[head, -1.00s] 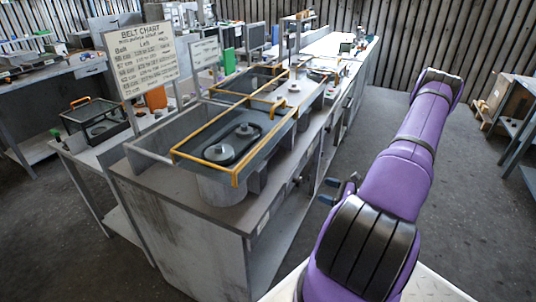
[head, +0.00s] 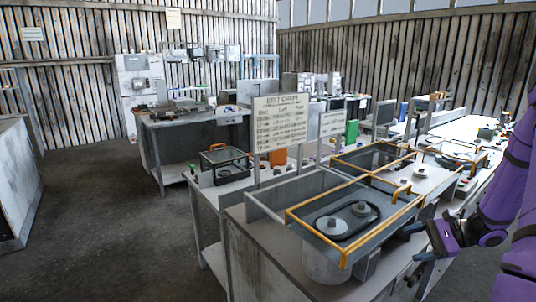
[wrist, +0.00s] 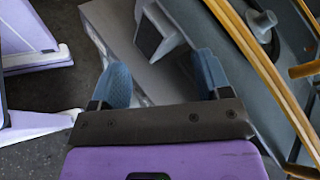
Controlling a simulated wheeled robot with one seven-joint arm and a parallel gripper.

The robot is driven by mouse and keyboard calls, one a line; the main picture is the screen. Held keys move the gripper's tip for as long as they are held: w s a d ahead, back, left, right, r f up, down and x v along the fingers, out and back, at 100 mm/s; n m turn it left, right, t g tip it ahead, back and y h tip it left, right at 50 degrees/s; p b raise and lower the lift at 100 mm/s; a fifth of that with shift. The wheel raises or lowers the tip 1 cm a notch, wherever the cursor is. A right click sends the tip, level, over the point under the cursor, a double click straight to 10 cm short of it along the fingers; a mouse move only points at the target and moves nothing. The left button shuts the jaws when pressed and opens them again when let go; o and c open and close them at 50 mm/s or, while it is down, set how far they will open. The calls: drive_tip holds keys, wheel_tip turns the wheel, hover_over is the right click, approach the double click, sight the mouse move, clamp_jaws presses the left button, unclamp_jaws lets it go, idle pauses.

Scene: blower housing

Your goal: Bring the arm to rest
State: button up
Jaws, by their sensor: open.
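My purple arm (head: 505,190) is folded at the right edge of the head view. My gripper (head: 415,243) hangs at its end, beside the right side of the front workbench (head: 262,232). In the wrist view my gripper (wrist: 163,78) shows two blue fingertips spread apart with nothing between them. Bench surface and a dark block lie beyond the fingertips. I cannot tell how far the fingertips are from the bench.
A yellow-railed housing (head: 345,262) with two pulleys and a belt sits on the front bench, close to my gripper. A belt chart sign (head: 280,122) stands behind it. Grey floor (head: 105,215) is open on the left.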

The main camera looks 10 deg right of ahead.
drive_tip(key=s+a+r+n+g+h, duration=0.3)
drive_tip(key=a+r+n+g+h, duration=0.45)
drive_tip(key=a+r, duration=0.8)
drive_tip(key=s+a+r+n+t+h, duration=0.4)
drive_tip(key=s+a+r+n+t, duration=0.3)
drive_tip(key=s+r, duration=0.5)
drive_tip(key=shift+s+a+r+n+h, duration=0.35)
drive_tip(key=shift+s+a+n, duration=0.25)
drive_tip(key=shift+n, duration=0.65)
drive_tip(key=shift+s+d+f, duration=0.1)
